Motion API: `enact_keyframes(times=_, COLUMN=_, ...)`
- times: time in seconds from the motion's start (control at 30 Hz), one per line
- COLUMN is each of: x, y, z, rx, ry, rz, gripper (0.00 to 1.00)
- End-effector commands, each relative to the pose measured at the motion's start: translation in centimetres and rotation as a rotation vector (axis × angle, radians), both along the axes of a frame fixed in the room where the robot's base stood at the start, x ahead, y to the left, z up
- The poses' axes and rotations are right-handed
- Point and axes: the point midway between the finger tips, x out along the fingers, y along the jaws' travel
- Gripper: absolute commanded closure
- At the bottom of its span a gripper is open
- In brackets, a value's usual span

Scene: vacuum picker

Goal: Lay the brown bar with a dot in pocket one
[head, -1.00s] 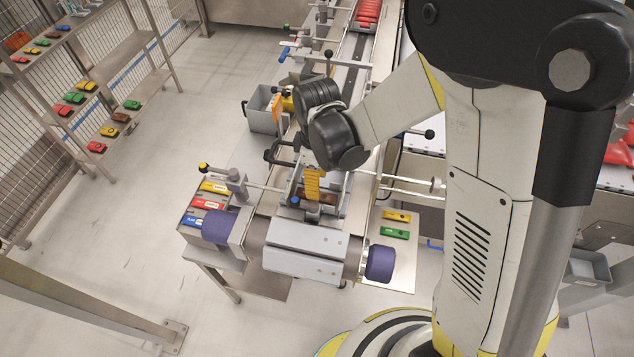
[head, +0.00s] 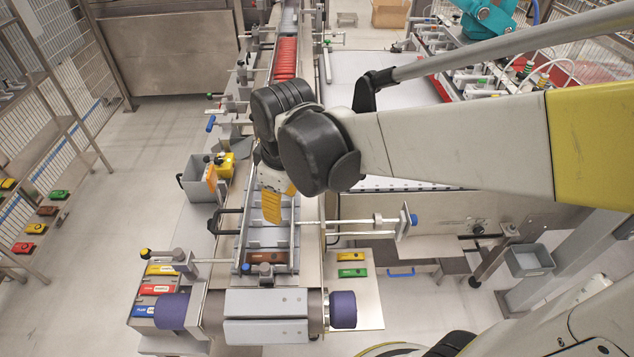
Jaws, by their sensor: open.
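The brown bar (head: 267,256) lies flat, crosswise, at the near end of a grey railed tray (head: 294,240) on the machine. Whether it has a dot is too small to tell, and I cannot read a number on its pocket. My gripper (head: 271,215) shows as an orange-yellow part below my black wrist, above the tray and farther back than the bar. It is open, with nothing seen in it, and apart from the bar. Its fingertips are not clearly distinguishable.
A holder at left carries yellow (head: 162,270), red (head: 157,289) and blue (head: 146,311) labelled bars. A yellow bar (head: 350,256) and a green bar (head: 352,272) lie on a plate at right. A grey bin (head: 203,178) stands at left. Red pieces (head: 286,58) line the far conveyor.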

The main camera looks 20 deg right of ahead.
Motion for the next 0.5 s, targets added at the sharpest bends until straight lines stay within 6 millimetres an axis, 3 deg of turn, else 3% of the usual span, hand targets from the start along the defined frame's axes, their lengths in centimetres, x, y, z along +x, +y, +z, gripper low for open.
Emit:
enact_keyframes(times=0.2, x=-4.6, y=-5.0, z=3.8, rx=0.129, ry=-0.199, rz=-0.412, gripper=0.55)
enact_keyframes(times=0.5, x=-8.0, y=-8.2, z=4.9, rx=0.278, ry=-0.367, rz=-0.743, gripper=0.55)
